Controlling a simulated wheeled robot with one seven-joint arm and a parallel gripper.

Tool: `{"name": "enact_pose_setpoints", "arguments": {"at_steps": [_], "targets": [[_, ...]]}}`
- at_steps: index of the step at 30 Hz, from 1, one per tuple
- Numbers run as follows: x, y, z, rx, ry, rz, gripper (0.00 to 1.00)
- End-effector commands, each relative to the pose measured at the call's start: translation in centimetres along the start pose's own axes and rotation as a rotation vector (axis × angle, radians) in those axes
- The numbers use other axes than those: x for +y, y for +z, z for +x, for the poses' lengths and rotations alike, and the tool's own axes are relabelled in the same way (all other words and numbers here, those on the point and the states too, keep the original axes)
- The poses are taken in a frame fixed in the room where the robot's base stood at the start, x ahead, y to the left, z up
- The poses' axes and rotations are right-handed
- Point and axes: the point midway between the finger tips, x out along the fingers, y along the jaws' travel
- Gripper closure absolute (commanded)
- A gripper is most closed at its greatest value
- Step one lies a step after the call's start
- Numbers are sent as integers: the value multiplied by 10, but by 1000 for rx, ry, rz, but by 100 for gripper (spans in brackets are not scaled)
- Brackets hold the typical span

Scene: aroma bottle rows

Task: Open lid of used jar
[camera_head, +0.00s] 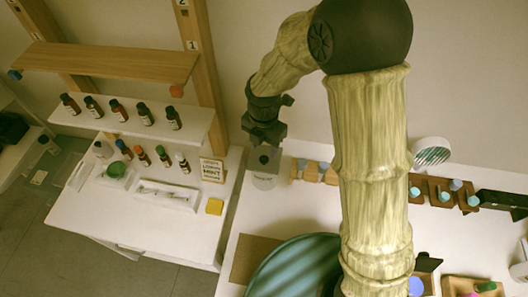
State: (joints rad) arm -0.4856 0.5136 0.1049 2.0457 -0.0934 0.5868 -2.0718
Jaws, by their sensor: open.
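A pale translucent jar (264,182) with a small dark label stands at the back left corner of the right-hand table; the label is too small to read. My gripper (264,142) is open right above the jar, pointing down. A greyish top part, apparently the lid, shows just below the gripper on the jar. I cannot tell whether the fingers touch the lid, as they are small and dark here.
A large teal round tray (290,266) lies in front. On the left are a bottle shelf (190,128), a sign (212,171) and a yellow block (214,207). My arm hides the table's middle.

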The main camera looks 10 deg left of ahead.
Motion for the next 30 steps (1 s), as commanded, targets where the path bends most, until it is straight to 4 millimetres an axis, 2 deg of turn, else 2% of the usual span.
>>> {"name": "enact_pose_setpoints", "arguments": {"at_steps": [3,9,20,27,28,30], "targets": [[-1,-1,20,3,-5,-1,52],[0,0,43,2,-3,0,52],[0,0,49,0,0,1,52],[0,0,49,0,0,1,97],[0,0,49,0,0,0,100],[0,0,49,0,0,0,100]]}}
